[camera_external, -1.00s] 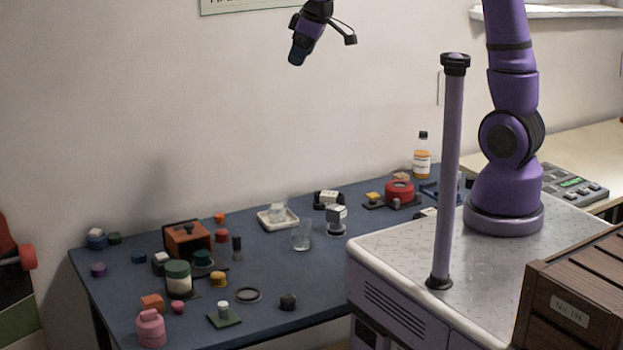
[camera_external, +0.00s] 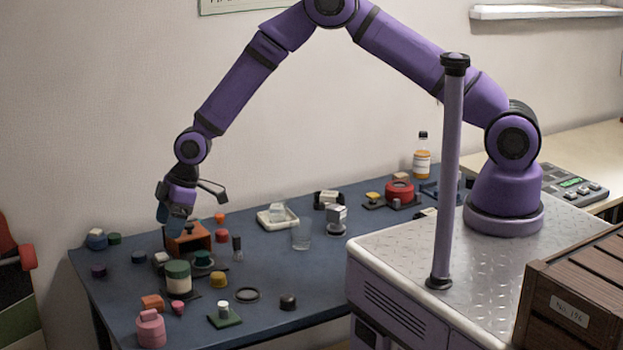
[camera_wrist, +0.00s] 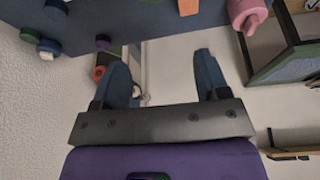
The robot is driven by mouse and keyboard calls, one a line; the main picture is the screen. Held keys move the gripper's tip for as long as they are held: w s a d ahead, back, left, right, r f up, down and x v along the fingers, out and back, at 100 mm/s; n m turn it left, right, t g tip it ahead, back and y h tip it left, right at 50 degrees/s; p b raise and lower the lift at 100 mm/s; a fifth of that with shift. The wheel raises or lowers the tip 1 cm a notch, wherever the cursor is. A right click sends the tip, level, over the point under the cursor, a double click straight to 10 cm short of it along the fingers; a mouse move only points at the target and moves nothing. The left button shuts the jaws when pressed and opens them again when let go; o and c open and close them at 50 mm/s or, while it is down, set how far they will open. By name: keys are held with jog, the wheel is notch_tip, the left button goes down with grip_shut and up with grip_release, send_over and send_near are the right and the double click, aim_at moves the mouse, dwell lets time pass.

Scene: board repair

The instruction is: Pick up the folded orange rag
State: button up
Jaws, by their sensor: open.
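A small orange piece (camera_external: 153,302), possibly the folded orange rag though too small to be sure, lies near the front left of the blue table, just behind a pink bottle. It seems to show at the top edge of the wrist view (camera_wrist: 188,7), partly cut off. My gripper (camera_external: 174,222) is over the table's left part, and overlaps the orange-brown box in the picture. The wrist view shows its two blue fingers (camera_wrist: 162,72) apart with nothing between them.
The blue table (camera_external: 270,265) holds many small items. A white tray (camera_external: 270,222) and a glass (camera_external: 301,236) stand farther right.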

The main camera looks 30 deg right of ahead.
jog(key=n, duration=0.1)
send_near(153, 299)
jog(key=shift+g, duration=0.3)
jog(key=x, duration=0.4)
jog(key=shift+w+a+f, duration=0.1)
jog(key=shift+w+a, duration=0.1)
jog(key=shift+x, duration=3)
jog(key=shift+d, duration=0.1)
jog(key=c, duration=1)
